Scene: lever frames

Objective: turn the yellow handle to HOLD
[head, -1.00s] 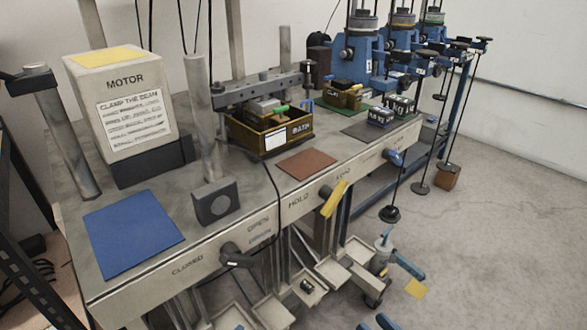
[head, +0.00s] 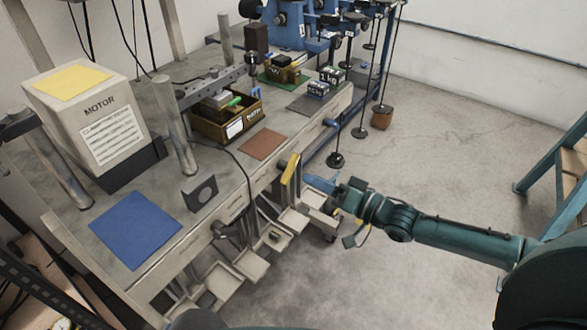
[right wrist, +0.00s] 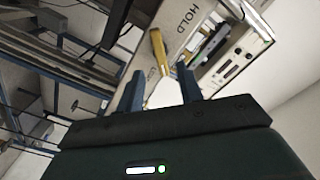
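The yellow handle (head: 291,168) is on the front face of the bench, tilted, with its upper end leaning right. In the right wrist view the yellow handle (right wrist: 159,50) lies ahead of the fingertips, close to the gap between them, with the word HOLD (right wrist: 182,20) on the panel beside it. My right gripper (head: 322,184) is just right of the handle in the head view. Its two fingers (right wrist: 161,78) are apart with nothing held between them. Whether a finger touches the handle cannot be told. My left gripper is not in view.
A black handle (head: 222,229) is further left on the same front face. Open metal trays (head: 250,265) jut out below the bench edge. Weights hang on rods (head: 336,158) behind my right gripper. A brown mat (head: 262,145) lies above the yellow handle.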

